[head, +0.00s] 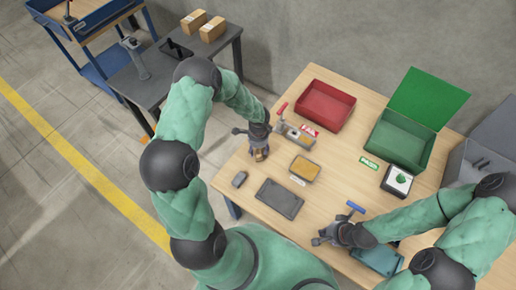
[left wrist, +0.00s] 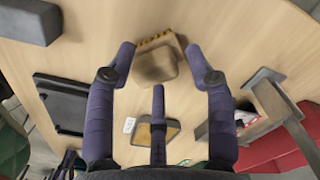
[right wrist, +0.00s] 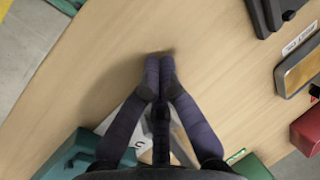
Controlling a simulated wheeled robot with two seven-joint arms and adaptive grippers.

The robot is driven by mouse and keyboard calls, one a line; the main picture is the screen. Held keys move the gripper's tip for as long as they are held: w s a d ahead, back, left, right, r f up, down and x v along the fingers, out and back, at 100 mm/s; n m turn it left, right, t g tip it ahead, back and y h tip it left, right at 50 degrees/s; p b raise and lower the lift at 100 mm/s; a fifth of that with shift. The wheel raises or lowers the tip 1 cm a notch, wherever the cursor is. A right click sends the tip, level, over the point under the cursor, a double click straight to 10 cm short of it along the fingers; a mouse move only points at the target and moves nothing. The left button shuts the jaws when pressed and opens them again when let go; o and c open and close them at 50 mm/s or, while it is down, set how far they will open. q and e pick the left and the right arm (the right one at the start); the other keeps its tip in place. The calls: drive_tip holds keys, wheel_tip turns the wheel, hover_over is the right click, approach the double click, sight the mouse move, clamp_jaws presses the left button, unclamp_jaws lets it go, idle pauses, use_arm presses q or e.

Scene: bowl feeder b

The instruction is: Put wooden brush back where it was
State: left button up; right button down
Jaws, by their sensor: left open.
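The wooden brush (head: 259,156) is on the light wood table near its left edge, just below my left gripper (head: 258,142). In the left wrist view the brush (left wrist: 154,64) shows its tan block and a row of bristles. It lies between and slightly beyond the open fingertips (left wrist: 160,52), with gaps on both sides; whether it touches a finger further down is hidden. My right gripper (head: 322,238) is over the table's front part. In the right wrist view its fingertips (right wrist: 160,68) are together with nothing seen between them.
A clamp fixture (head: 299,136) stands right of the brush. A small dark block (head: 239,179), a dark grey tray (head: 280,198) and a yellow-filled tray (head: 304,169) lie nearer. A red bin (head: 325,105) and an open green bin (head: 400,140) stand behind. A button box (head: 397,182) is right.

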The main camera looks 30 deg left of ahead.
sight(258, 150)
use_arm(q)
wheel_tip(258, 150, up, 12)
drive_tip(key=p, duration=0.4)
use_arm(e)
wheel_tip(258, 150, up, 4)
drive_tip(key=shift+r, duration=0.2)
use_arm(q)
drive_tip(key=s+d+f+n+h, duration=0.1)
drive_tip(key=s+d+f+n, duration=0.1)
drive_tip(key=s+d+f, duration=0.1)
drive_tip(key=s+d+f+n+h, duration=0.2)
drive_tip(key=s+d, duration=0.3)
drive_tip(key=d, duration=0.3)
drive_tip(key=s+d+f+n+h, duration=0.1)
drive_tip(key=s+d+f+n, duration=0.2)
drive_tip(key=d, duration=0.3)
drive_tip(key=shift+s+f+n, duration=0.4)
drive_tip(key=shift+s+n, duration=0.25)
drive_tip(key=shift+n, duration=0.05)
drive_tip(key=s+n, duration=0.1)
drive_tip(key=s+d+n, duration=0.1)
drive_tip(key=s, duration=0.1)
drive_tip(key=s+f+n, duration=0.1)
drive_tip(key=shift+s+d+f, duration=0.1)
drive_tip(key=shift+s+d, duration=0.2)
drive_tip(key=shift+s+n, duration=0.3)
drive_tip(key=shift+c, duration=0.3)
